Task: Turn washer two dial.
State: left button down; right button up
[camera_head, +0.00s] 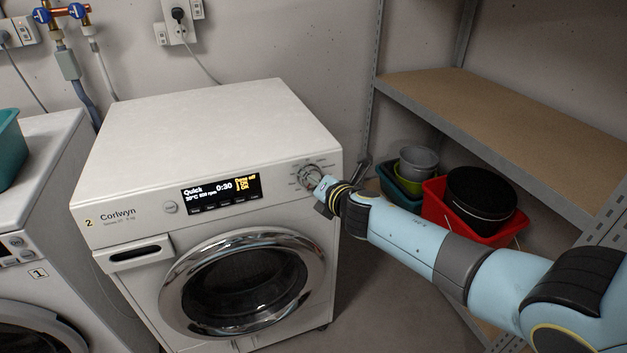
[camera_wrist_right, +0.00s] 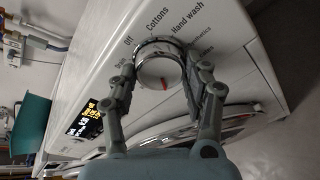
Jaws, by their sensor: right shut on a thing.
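Washer two (camera_head: 205,150) is a white front-loader with a "2" label and the name Corlwyn. Its lit display (camera_head: 221,194) reads Quick and 0:30. The chrome-rimmed dial (camera_wrist_right: 159,66) shows large in the right wrist view, with a red mark on its face and printed words such as Off, Cottons and Hand wash around it. My right gripper (camera_wrist_right: 160,84) has a finger on each side of the dial and is shut on it. In the head view the gripper (camera_head: 322,186) partly covers the dial (camera_head: 309,174). My left gripper is not in view.
Washer one (camera_head: 38,230) stands at the left with a teal tub (camera_head: 8,148) on top. At the right a metal-framed shelf (camera_head: 500,105) stands above a red bin (camera_head: 440,205), a black bucket (camera_head: 480,198) and other tubs. Washer two's round door (camera_head: 245,283) is closed.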

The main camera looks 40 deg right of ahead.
jog(key=shift+s+f, duration=0.1)
jog(key=shift+f, duration=0.05)
jog(key=o, duration=1.2)
jog(key=shift+c, duration=0.2)
jog(key=v, duration=1.2)
